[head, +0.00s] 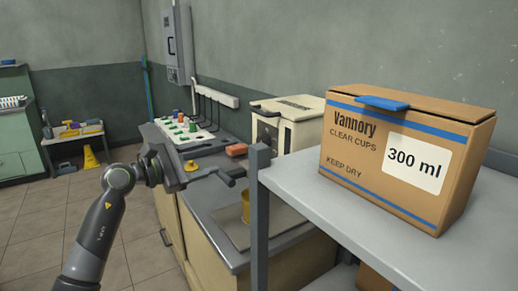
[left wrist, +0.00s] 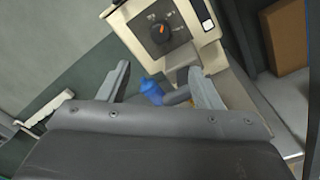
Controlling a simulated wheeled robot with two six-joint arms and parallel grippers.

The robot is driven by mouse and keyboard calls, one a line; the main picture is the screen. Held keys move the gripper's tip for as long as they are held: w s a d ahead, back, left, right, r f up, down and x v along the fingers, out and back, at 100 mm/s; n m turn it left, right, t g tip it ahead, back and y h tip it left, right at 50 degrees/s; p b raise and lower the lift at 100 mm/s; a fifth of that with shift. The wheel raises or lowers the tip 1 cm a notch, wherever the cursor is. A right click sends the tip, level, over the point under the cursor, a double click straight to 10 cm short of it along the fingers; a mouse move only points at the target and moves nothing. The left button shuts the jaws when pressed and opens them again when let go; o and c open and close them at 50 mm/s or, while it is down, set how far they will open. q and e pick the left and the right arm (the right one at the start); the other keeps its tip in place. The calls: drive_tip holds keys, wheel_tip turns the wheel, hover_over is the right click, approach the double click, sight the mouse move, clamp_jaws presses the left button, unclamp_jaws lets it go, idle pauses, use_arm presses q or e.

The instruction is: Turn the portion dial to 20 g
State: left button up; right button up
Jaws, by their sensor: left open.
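My left gripper (head: 216,174) reaches over the counter, left of and nearer than the machine. In the left wrist view its open fingers (left wrist: 162,82) are apart, with the dial beyond them, not touched. My right gripper is not in view.
A grey shelf (head: 300,184) with a cardboard box (head: 345,165) stands close on the right. A yellow cup (head: 246,207) and an orange block (head: 236,150) are on the counter. A blue object (left wrist: 151,91) shows beyond my fingers. The floor at left is open.

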sight(265, 139)
use_arm(q)
drive_tip(key=p+x, duration=0.1)
drive_tip(key=x, duration=1.5)
drive_tip(key=shift+w+d, duration=0.1)
drive_tip(key=shift+d, duration=0.1)
drive_tip(key=shift+f, duration=0.1)
drive_tip(key=c, duration=1)
